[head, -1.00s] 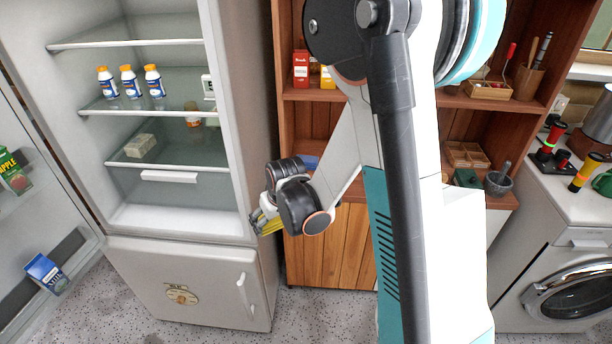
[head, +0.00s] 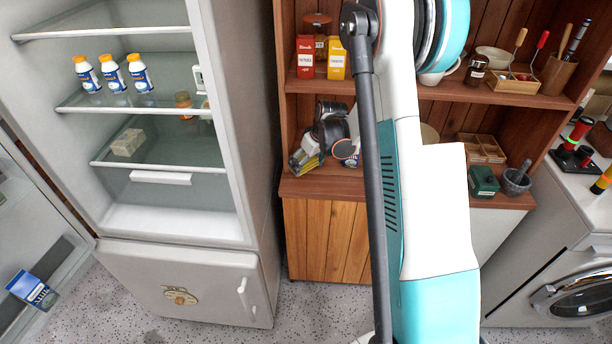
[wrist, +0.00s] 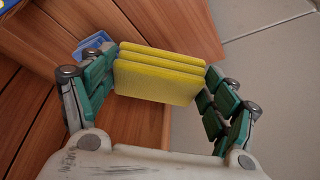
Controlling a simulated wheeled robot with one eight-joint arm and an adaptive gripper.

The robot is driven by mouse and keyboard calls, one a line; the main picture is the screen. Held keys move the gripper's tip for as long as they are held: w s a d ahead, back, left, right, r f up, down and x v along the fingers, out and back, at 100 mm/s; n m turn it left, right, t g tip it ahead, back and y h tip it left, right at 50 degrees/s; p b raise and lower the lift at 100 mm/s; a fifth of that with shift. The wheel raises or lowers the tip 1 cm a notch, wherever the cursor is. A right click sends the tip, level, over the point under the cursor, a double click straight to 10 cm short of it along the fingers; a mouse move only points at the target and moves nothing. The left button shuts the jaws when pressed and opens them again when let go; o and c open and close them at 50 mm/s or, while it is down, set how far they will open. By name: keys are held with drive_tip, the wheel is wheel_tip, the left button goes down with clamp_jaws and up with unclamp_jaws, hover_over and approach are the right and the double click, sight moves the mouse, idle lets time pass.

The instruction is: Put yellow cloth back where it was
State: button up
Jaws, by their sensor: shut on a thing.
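The yellow cloth (wrist: 157,84) is a stack of flat yellow layers held between the fingers of my gripper (wrist: 158,92) in the wrist view. My gripper is shut on it from both sides. In the head view my gripper (head: 306,160) is at the left end of the wooden cabinet's counter (head: 330,188), and the yellow cloth (head: 311,165) shows at its tip. In the wrist view a blue item (wrist: 92,44) lies on the wood just behind the cloth, partly hidden by the left finger. I cannot tell whether the cloth touches the counter.
The fridge (head: 236,130) stands open at the left, with several bottles on a shelf. Red (head: 306,57) and yellow (head: 336,58) boxes stand on the shelf above. A wooden tray (head: 482,148), green box (head: 484,181) and mortar (head: 516,182) occupy the counter's right part.

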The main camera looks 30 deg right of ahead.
sight(309, 169)
drive_tip(key=shift+f+b, duration=0.8)
drive_tip(key=shift+f, duration=1.9)
drive_tip(key=shift+f, duration=0.1)
drive_tip(key=shift+f, duration=0.15)
drive_tip(key=o, duration=1.1)
drive_tip(key=shift+s+r, duration=0.1)
drive_tip(key=shift+r, duration=0.4)
drive_tip(key=p+v, duration=0.3)
drive_tip(key=v, duration=0.8)
drive_tip(key=shift+r+p, duration=0.2)
drive_tip(key=shift+p, duration=0.2)
